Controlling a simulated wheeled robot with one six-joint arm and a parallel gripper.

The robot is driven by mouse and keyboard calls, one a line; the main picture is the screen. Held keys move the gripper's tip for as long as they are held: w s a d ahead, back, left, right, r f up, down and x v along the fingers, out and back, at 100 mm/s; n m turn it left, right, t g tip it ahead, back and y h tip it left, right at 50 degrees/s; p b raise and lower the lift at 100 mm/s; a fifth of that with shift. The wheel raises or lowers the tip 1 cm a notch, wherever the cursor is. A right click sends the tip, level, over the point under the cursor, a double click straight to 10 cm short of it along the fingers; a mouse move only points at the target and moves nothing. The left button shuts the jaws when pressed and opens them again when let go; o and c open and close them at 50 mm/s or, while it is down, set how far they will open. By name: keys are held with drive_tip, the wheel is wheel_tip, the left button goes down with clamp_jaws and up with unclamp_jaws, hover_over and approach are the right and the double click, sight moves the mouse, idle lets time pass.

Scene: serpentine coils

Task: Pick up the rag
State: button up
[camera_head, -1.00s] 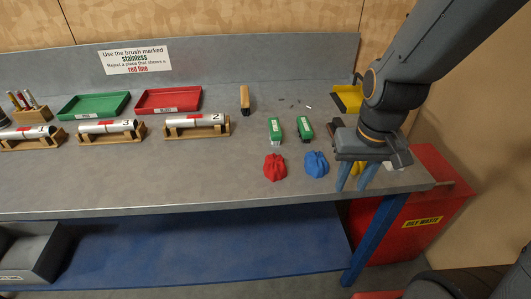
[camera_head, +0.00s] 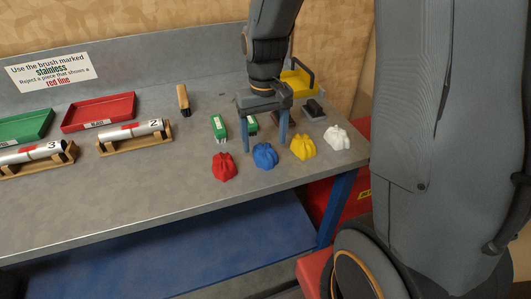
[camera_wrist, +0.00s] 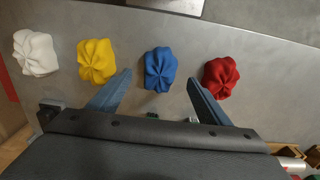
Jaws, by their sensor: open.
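Several crumpled rags lie in a row near the bench's front edge. In the head view they are a red rag (camera_head: 223,167), a blue rag (camera_head: 265,155), a yellow rag (camera_head: 303,146) and a white rag (camera_head: 337,137). My gripper (camera_head: 265,144) is open and empty, pointing down above the bench behind the blue rag. In the wrist view my gripper (camera_wrist: 158,87) has its fingers spread, with the blue rag (camera_wrist: 160,68) between and just beyond the tips. The yellow rag (camera_wrist: 97,60) is near the left finger, the red rag (camera_wrist: 220,77) near the right, the white rag (camera_wrist: 36,53) at far left.
Two green-topped brushes, one here (camera_head: 218,127), stand behind the rags, the other partly behind my finger. A yellow dustpan (camera_head: 298,84) is at the back right. A red tray (camera_head: 98,112) and a tube on a wooden stand (camera_head: 135,137) are left. The front-left bench is clear.

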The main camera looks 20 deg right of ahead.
sight(265, 148)
drive_tip(key=shift+f+p, duration=0.55)
drive_tip(key=shift+f, duration=1.6)
drive_tip(key=shift+c, duration=0.2)
drive_tip(key=c, duration=1.1)
